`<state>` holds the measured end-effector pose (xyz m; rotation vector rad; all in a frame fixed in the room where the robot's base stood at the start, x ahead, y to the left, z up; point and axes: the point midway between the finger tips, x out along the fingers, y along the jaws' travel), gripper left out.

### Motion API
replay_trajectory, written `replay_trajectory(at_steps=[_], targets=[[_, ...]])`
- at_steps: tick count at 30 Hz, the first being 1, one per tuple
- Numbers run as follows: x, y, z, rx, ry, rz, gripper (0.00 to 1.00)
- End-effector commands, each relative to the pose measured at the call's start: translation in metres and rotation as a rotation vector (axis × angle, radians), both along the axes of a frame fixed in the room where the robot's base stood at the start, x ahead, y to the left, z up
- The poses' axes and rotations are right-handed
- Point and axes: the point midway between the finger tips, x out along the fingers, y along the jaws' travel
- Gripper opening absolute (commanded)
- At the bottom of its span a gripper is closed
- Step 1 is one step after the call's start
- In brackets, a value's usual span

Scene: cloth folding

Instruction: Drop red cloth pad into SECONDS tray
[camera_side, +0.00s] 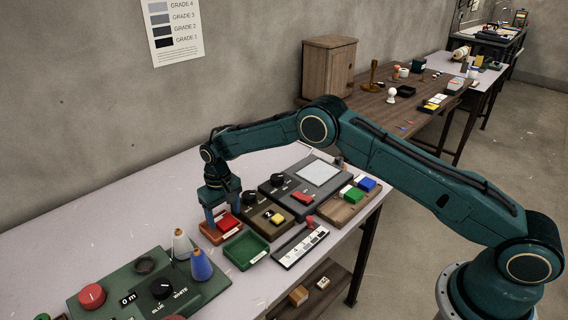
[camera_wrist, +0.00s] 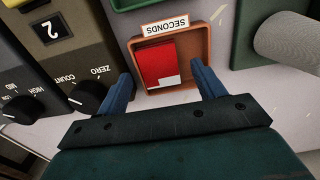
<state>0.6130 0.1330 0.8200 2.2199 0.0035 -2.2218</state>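The red cloth pad (camera_wrist: 158,62) lies inside the orange-brown SECONDS tray (camera_wrist: 202,42), with a pale patch at one corner. The label reads upside down in the wrist view. In the side view the pad (camera_side: 228,223) shows in the same tray (camera_side: 212,238) on the bench. My gripper (camera_wrist: 161,70) is open, its blue fingers well apart, with the pad between and beyond them and not gripped. In the side view my gripper (camera_side: 222,217) is low over the tray. Whether the fingertips touch the tray is unclear.
A green tray (camera_side: 246,250) sits just in front of the SECONDS tray. A dark box with knobs (camera_side: 264,212) stands to the right.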

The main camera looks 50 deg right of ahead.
Motion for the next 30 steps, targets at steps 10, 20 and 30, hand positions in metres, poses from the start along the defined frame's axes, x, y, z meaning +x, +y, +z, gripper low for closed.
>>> replay_trajectory(at_steps=[10,20,30], targets=[[0.001,-0.002,0.005,-0.001,-0.001,-0.004,0.70],[0.001,-0.001,0.039,0.000,-0.003,-0.002,0.70],[0.001,0.000,0.097,0.000,-0.003,-0.001,0.70]])
